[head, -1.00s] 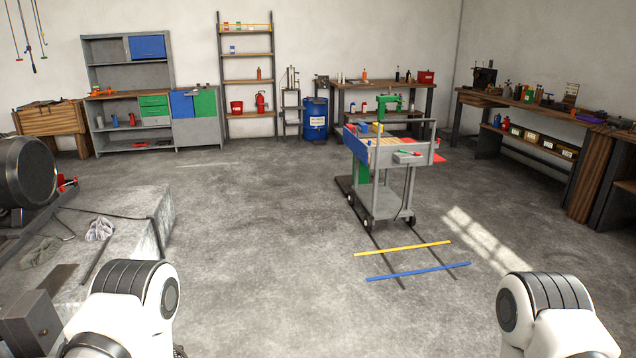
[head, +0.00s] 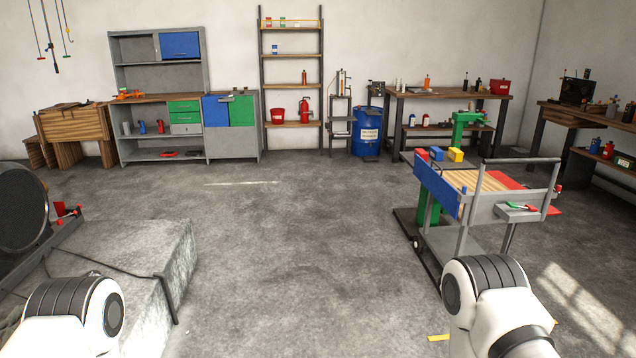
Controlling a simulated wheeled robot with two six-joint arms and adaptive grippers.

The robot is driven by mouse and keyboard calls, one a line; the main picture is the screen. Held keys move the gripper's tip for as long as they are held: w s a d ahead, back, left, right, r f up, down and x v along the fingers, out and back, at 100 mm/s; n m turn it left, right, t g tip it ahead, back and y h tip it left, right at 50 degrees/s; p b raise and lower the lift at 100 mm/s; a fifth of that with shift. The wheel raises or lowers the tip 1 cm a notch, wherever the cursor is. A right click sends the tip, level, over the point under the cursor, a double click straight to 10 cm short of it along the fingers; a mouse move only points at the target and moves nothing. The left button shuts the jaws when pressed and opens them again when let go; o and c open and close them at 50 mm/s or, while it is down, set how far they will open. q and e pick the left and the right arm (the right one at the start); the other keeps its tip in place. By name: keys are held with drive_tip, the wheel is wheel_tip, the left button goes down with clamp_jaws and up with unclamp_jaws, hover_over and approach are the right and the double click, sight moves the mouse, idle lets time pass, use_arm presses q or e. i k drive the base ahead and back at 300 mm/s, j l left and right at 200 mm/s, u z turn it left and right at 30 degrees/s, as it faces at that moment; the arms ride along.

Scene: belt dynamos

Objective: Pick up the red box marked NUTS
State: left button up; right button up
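No marking NUTS can be read at this distance. A red box (head: 500,87) sits on the right end of the wooden workbench at the back wall. A smaller red block (head: 421,154) sits on the far left part of the wheeled cart, next to a blue one and a yellow one. I cannot tell which, if either, is the NUTS box. Only white and black links of my two arms show at the bottom left and bottom right. Both grippers are out of view.
The wheeled cart (head: 486,212) stands at right, just beyond my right arm. A concrete block (head: 150,250) with a dark cable lies at left. The back workbench (head: 446,94) stands beyond the cart, right of a blue barrel (head: 367,131). The middle floor is clear.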

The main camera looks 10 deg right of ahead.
sight(423, 153)
drive_tip(key=i, duration=3.3)
drive_tip(key=i+j+z, duration=0.1)
drive_tip(key=i+z, duration=0.3)
drive_tip(key=i+j+z, duration=0.25)
drive_tip(key=i+z, duration=0.15)
drive_tip(key=i, duration=0.15)
drive_tip(key=i+j+z, duration=1.05)
drive_tip(key=j+z, duration=0.2)
drive_tip(key=j, duration=0.2)
